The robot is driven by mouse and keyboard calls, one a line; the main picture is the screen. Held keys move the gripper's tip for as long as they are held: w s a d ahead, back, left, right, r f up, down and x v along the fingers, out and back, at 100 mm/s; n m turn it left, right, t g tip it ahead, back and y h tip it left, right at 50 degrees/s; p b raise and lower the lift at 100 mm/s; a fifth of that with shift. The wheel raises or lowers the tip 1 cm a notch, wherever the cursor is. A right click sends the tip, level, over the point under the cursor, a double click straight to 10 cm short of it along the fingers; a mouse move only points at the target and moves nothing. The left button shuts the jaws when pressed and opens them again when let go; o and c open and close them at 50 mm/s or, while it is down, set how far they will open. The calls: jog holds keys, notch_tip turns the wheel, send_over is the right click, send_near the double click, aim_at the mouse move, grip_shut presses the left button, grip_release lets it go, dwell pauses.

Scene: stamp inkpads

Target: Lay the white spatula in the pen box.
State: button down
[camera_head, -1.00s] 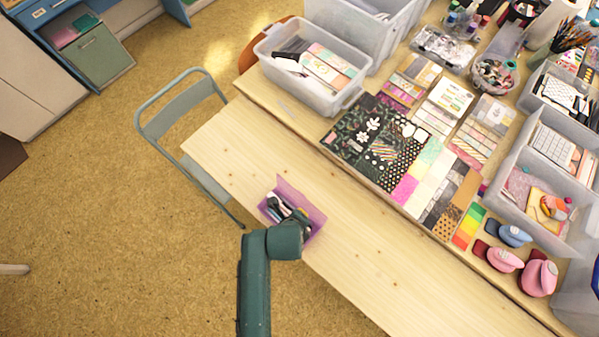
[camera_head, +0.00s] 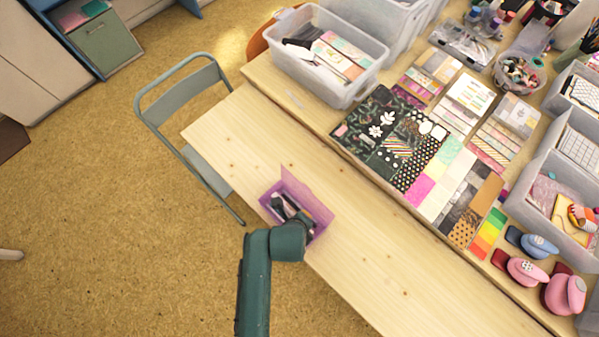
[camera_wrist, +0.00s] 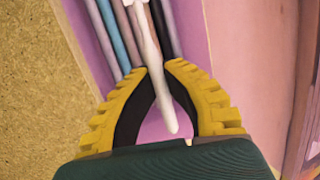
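The purple pen box (camera_head: 318,207), with its lid raised, sits on the near wooden table. In the wrist view its pink-purple wall (camera_wrist: 235,60) rises at the right. Several slim pens, blue, grey and dark (camera_wrist: 112,35), lie in it. The white spatula (camera_wrist: 152,45) runs lengthwise over the box, alongside the pens, its near end between my fingers. My gripper (camera_wrist: 156,70) has yellow ribbed fingers with black pads, whose tips close in on both sides of the spatula. I cannot tell whether the spatula touches the box floor.
The near table (camera_head: 380,275) is bare around the box. A green-grey chair (camera_head: 190,115) stands at its left edge. Patterned paper sheets (camera_head: 395,140), clear bins (camera_head: 330,60) and colored punches (camera_head: 565,293) cover the table behind.

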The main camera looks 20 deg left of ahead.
jog(key=c, duration=1.2)
grip_release()
jog(key=shift+o, duration=0.2)
jog(key=a+v, duration=0.1)
jog(key=v, duration=1.1)
jog(key=shift+d, duration=0.45)
